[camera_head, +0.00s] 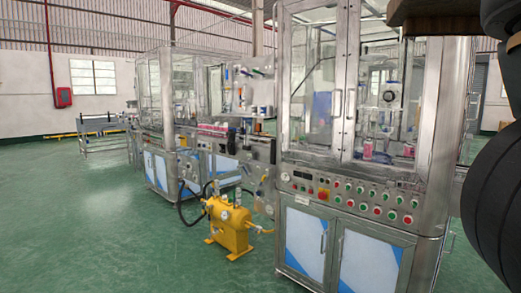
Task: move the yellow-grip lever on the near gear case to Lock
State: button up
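A yellow gear case (231,234) stands on the green floor, left of the large near cabinet and in front of the packing line. A short lever-like part with a yellow end (265,231) sticks out from its right side toward the cabinet. It is too small to tell for certain whether this is the yellow-grip lever, and no Lock marking is readable. Small pale fittings and a dark hose show on and around the case's top and left. My gripper is not in view; dark rounded links of my arm fill the right edge, well away from the case.
A steel and glass cabinet (308,182) with a row of coloured buttons stands close on the right. A second glazed machine (153,103) stands behind the case. A black hose (186,213) loops left of the case. Green floor (90,225) is clear at front left.

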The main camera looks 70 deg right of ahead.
aim_at(262, 185)
jog(key=z, duration=1.85)
jog(key=i+j+z, duration=0.2)
jog(key=i, duration=0.4)
jog(key=i+j+z, duration=0.2)
jog(key=i, duration=0.4)
jog(key=i+j+z, duration=0.2)
jog(key=i+j, duration=0.2)
jog(key=i, duration=0.2)
jog(key=i+j+z, duration=0.2)
jog(key=i+j, duration=0.2)
jog(key=i, duration=0.15)
